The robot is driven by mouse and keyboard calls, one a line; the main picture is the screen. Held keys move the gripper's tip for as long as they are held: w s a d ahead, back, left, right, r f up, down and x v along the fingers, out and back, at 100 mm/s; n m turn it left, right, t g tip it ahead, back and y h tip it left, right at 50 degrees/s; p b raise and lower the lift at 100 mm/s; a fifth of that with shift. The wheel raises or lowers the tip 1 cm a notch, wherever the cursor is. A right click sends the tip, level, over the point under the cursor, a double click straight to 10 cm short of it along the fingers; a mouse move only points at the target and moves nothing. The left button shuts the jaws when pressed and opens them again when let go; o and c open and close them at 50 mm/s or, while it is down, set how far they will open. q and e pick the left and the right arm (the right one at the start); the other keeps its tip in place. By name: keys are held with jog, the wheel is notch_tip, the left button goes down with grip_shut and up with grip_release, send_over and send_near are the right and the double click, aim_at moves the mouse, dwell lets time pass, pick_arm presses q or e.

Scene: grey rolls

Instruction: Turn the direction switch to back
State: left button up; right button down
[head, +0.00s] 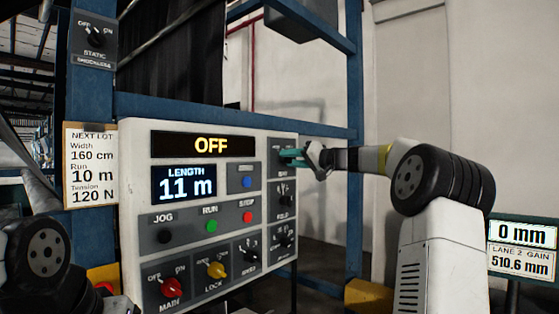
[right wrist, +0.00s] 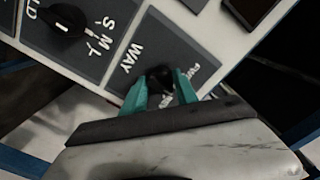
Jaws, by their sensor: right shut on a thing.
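The direction switch is a black knob (right wrist: 160,77) on a dark plate labelled WAY, in the right wrist view. Small lettering beside the knob is partly hidden by the fingers. My right gripper (right wrist: 159,88) has its two teal fingers on either side of the knob and is shut on it. In the head view, my right gripper (head: 291,156) reaches in from the right to the top of the panel's right column and hides the switch there. The knob's exact pointing direction is hard to tell. Only part of my left arm shows at the lower left; its gripper is not visible.
The white control panel (head: 134,205) shows OFF and LENGTH 11 m. Below my right gripper is the fold knob (right wrist: 62,22), marked S, M, L. Red MAIN (head: 171,292) and yellow LOCK (head: 216,269) knobs sit low. A blue post (head: 354,220) stands behind my right arm.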

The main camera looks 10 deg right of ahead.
jog(key=m, duration=0.5)
jog(key=shift+m, duration=2.2)
jog(key=c, duration=0.9)
grip_release()
jog(key=shift+c, duration=0.2)
jog(key=shift+r, duration=0.1)
jog(key=v, duration=0.7)
jog(key=shift+s+d, duration=0.25)
jog(key=shift+s, duration=0.05)
